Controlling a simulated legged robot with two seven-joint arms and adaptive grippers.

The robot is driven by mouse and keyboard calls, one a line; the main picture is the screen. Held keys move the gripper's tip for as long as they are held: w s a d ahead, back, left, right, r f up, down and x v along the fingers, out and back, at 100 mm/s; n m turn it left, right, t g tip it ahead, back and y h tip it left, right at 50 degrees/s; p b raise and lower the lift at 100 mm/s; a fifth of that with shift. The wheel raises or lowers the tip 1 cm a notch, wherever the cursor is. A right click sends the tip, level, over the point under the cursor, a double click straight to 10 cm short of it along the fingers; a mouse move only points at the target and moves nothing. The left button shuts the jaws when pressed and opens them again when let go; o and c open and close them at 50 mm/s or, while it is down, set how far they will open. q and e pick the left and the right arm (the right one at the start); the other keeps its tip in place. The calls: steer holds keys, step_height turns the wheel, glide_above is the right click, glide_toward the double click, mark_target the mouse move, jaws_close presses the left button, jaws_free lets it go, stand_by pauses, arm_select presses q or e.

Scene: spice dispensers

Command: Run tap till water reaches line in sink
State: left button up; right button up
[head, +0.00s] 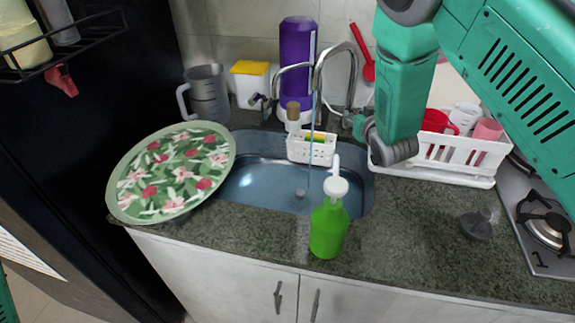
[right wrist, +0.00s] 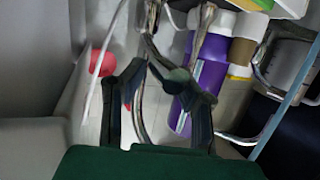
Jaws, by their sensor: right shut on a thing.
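The sink (head: 262,188) is set in the counter, and its floor and drain show through a bluish tint. I cannot make out a marked line or the water level. The chrome tap (head: 352,62) stands behind it. A thin pale-blue stream (head: 309,165) drops from the tap into the sink; it also shows as a strip in the right wrist view (right wrist: 289,92). My right gripper (head: 360,124) is at the right side of the tap. In the right wrist view its fingers close around the tap handle (right wrist: 178,76). My left gripper is not in view.
A green soap bottle (head: 328,228) stands at the sink's front edge. A floral plate (head: 170,170) overlaps the sink's left side. A white caddy (head: 310,149), purple bottle (head: 298,60) and grey jug (head: 206,95) are behind. A white dish rack (head: 433,170) is right.

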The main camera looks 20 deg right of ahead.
steer(key=shift+a+f, duration=0.1)
steer(key=shift+a, duration=0.15)
steer(key=shift+s+f, duration=0.15)
steer(key=shift+f, duration=0.25)
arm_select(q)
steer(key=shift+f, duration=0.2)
arm_select(e)
steer(key=shift+a, duration=0.1)
steer(key=o, duration=0.9)
steer(key=shift+a+r, duration=0.15)
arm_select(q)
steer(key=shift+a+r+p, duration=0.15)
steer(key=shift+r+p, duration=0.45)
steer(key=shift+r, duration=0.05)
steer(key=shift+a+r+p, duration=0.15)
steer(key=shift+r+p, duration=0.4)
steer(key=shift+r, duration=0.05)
arm_select(e)
steer(key=v, duration=0.7)
steer(key=shift+d+r, duration=0.1)
steer(key=shift+d, duration=0.15)
